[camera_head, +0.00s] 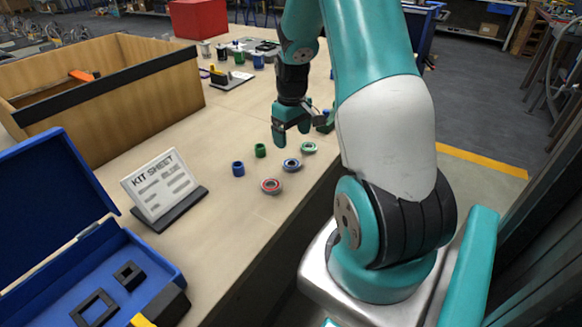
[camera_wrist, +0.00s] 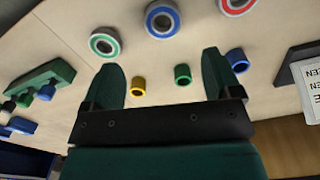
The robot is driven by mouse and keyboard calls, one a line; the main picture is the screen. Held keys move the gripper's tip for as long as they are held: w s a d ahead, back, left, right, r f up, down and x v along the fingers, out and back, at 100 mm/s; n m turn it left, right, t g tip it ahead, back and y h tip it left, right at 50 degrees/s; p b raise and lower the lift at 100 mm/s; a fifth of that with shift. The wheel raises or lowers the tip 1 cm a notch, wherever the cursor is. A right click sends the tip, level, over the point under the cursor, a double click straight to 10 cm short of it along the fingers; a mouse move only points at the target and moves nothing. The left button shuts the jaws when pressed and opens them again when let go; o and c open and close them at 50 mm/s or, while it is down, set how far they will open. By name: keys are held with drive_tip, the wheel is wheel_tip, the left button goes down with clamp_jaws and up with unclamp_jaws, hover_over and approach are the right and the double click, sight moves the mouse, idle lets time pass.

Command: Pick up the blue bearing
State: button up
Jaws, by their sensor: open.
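The blue bearing (camera_head: 285,164) lies flat on the bench between a red bearing (camera_head: 264,188) and a green bearing (camera_head: 303,149). In the wrist view the blue bearing (camera_wrist: 150,22) is near the top edge, beyond the fingertips. The red bearing (camera_wrist: 224,5) and green bearing (camera_wrist: 95,48) flank it there. My gripper (camera_head: 291,131) points down above the bench, behind the blue bearing in the head view. In the wrist view my gripper (camera_wrist: 161,62) has its fingers spread wide with nothing held between them.
Small blue (camera_head: 238,169) and green (camera_head: 260,150) bushings stand near the bearings, and a yellow bushing (camera_wrist: 138,87) shows in the wrist view. A kit sheet stand (camera_head: 162,187), an open blue case (camera_head: 132,300) and a wooden bin (camera_head: 150,105) occupy the left.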

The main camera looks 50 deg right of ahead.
sight(291, 160)
wheel_tip(291, 160, down, 9)
drive_tip(key=shift+a+f, duration=0.1)
drive_tip(key=shift+a, duration=0.05)
drive_tip(key=c, duration=1.1)
drive_tip(key=shift+o, duration=0.2)
wheel_tip(291, 160, up, 20)
drive_tip(key=p, duration=0.1)
drive_tip(key=shift+r, duration=0.2)
drive_tip(key=shift+f+p, duration=0.15)
drive_tip(key=shift+p, duration=0.15)
